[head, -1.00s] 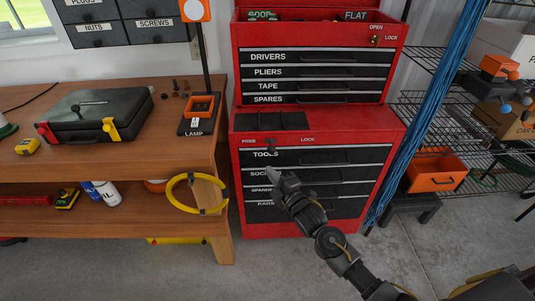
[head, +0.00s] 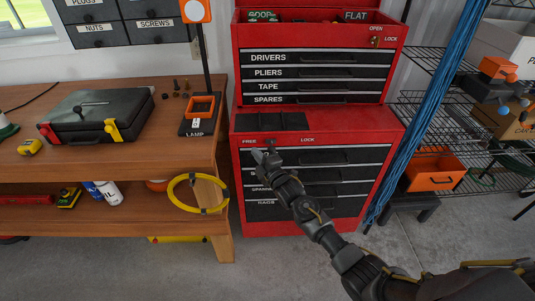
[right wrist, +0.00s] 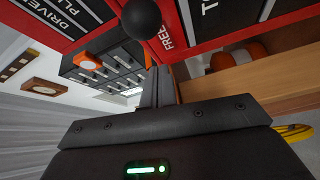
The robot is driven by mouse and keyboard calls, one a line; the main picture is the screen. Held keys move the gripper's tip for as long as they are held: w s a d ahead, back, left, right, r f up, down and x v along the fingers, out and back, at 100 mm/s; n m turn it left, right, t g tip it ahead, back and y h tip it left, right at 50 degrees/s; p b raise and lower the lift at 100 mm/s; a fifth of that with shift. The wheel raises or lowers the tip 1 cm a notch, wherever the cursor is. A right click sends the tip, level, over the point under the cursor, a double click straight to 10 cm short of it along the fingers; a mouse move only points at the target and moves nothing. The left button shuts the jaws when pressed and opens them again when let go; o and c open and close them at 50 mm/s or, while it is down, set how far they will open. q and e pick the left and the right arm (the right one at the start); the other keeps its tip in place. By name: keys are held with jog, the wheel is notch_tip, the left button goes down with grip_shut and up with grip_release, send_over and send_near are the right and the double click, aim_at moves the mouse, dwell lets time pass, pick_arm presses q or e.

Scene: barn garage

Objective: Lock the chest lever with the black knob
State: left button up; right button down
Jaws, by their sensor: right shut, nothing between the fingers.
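The red tool chest (head: 238,185) stands in the middle of the head view. Its lever with the black knob (head: 269,141) is on the front strip above the top drawer of the lower part, between the FREE and LOCK labels and closer to FREE. In the right wrist view the round black knob (right wrist: 142,18) is large, just beyond my fingertips and beside the FREE label. My right gripper (head: 263,154) is shut and empty, just below the knob and partly covering the TOOLS label. Whether it touches the knob I cannot tell. My left gripper is not in view.
A wooden workbench (head: 190,150) with a black case (head: 95,112) and a lamp base (head: 198,115) stands on the left. A yellow hoop (head: 187,205) hangs at its end. Blue cables (head: 425,125) and a wire shelf are right of the chest. The floor in front is open.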

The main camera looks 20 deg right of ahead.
jog(key=d, duration=0.3)
jog(key=shift+s+d+f+p, duration=0.2)
jog(key=shift+d+f+p, duration=0.05)
jog(key=shift+f+p, duration=0.15)
jog(key=s+d, duration=0.1)
jog(key=d, duration=0.5)
jog(key=shift+s+d, duration=0.2)
jog(key=shift+s, duration=0.1)
